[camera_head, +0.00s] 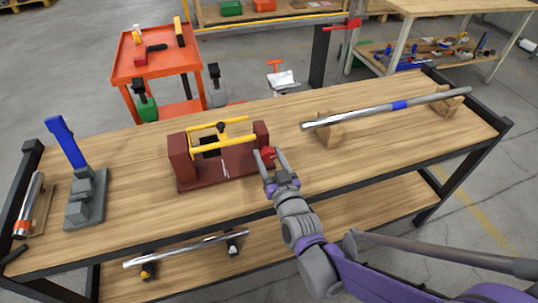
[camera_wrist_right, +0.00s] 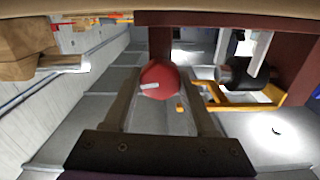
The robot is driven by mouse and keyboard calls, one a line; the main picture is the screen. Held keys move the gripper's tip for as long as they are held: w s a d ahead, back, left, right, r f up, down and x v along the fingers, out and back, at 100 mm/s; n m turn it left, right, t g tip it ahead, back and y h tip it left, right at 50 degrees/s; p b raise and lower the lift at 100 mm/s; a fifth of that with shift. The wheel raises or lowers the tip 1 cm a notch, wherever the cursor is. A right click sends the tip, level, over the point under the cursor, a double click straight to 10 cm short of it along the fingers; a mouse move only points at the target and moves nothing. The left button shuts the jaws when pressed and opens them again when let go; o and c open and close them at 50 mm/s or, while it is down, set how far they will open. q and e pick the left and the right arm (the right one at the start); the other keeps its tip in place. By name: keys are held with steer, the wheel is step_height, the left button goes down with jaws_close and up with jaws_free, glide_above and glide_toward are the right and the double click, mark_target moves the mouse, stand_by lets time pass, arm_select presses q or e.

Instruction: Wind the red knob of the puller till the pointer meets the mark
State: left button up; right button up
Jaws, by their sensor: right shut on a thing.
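The puller (camera_head: 182,162) is a dark red frame on the table, with yellow bars (camera_head: 218,135) and a black part between its end blocks. Its red knob (camera_head: 268,154) sits at the right end. My right gripper (camera_head: 270,160) is shut on the knob from the right front. In the wrist view the red knob (camera_wrist_right: 160,78), with a small pale bar on its face, lies between the two fingers (camera_wrist_right: 163,108). A thin pale strip (camera_head: 225,169) shows on the puller's front; I cannot tell pointer from mark. My left gripper is not in view.
A grey stand with a blue lever (camera_head: 66,143) is at the left. A long metal bar with a blue band (camera_head: 385,107) rests on wooden blocks at the right. An orange cart (camera_head: 155,65) stands behind. The table front right of my gripper is clear.

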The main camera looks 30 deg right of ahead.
steer(key=o, duration=1.4)
steer(key=p+v, duration=0.1)
steer(key=v, duration=0.9)
steer(key=shift+s+a, duration=0.15)
steer(key=shift+s, duration=0.2)
